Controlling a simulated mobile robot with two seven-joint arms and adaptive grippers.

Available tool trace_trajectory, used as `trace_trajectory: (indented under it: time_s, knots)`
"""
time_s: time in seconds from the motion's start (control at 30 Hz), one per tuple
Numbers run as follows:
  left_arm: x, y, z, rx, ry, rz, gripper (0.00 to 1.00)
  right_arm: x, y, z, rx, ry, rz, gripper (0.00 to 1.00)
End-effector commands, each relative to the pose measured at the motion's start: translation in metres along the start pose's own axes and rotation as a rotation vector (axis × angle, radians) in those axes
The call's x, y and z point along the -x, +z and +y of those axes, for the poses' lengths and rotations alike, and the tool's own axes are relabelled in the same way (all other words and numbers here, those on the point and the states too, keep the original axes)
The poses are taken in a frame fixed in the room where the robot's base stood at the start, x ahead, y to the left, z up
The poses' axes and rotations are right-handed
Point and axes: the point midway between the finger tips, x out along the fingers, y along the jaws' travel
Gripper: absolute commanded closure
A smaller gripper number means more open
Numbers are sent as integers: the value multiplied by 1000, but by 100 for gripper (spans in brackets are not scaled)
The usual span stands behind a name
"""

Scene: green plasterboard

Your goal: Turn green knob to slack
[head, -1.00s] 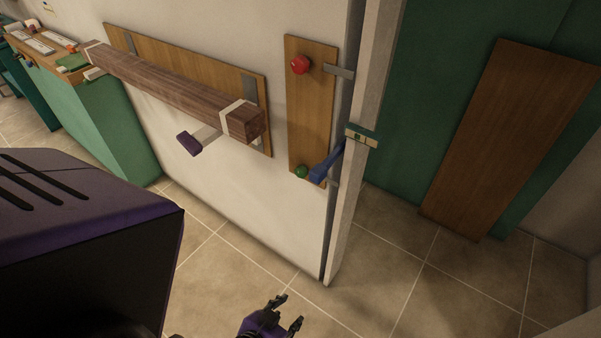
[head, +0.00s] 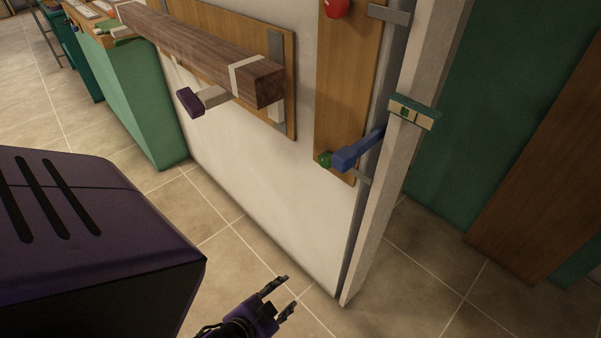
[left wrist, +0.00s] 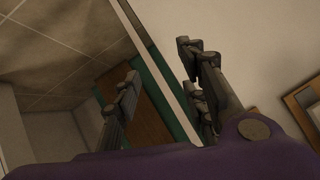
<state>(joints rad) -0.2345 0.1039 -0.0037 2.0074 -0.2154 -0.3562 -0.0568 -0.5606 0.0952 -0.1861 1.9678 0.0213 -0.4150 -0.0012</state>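The small round green knob (head: 323,159) is low on a narrow wooden board (head: 348,95) on the white wall, partly behind a blue handle (head: 356,151). A red knob (head: 336,8) is at the top of the same board, cut by the picture edge. My left gripper (head: 286,293) is open and empty, below and left of the green knob in the picture and apart from it. In the left wrist view its two fingers (left wrist: 160,80) are spread with nothing between them. I cannot make out the green knob there. My right gripper is not in view.
A wooden beam (head: 190,55) sticks out from the wall on brackets, with a purple-ended lever (head: 190,102) below. The white door-edge post (head: 405,150) carries a green and cream block (head: 412,111). A brown panel (head: 540,180) leans at right. Tiled floor (head: 240,245) is clear.

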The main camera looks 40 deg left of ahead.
Motion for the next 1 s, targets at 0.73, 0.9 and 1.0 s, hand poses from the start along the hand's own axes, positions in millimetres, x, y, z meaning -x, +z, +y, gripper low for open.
trace_trajectory:
  time_s: [0.73,0.9,1.0]
  knots:
    - [-50,-201,-176,-1680,-1094,164,61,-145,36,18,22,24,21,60]
    - [-50,-209,-170,-1838,-1128,122,61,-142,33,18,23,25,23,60]
    - [-55,-218,-173,-1841,-1130,122,61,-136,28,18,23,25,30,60]
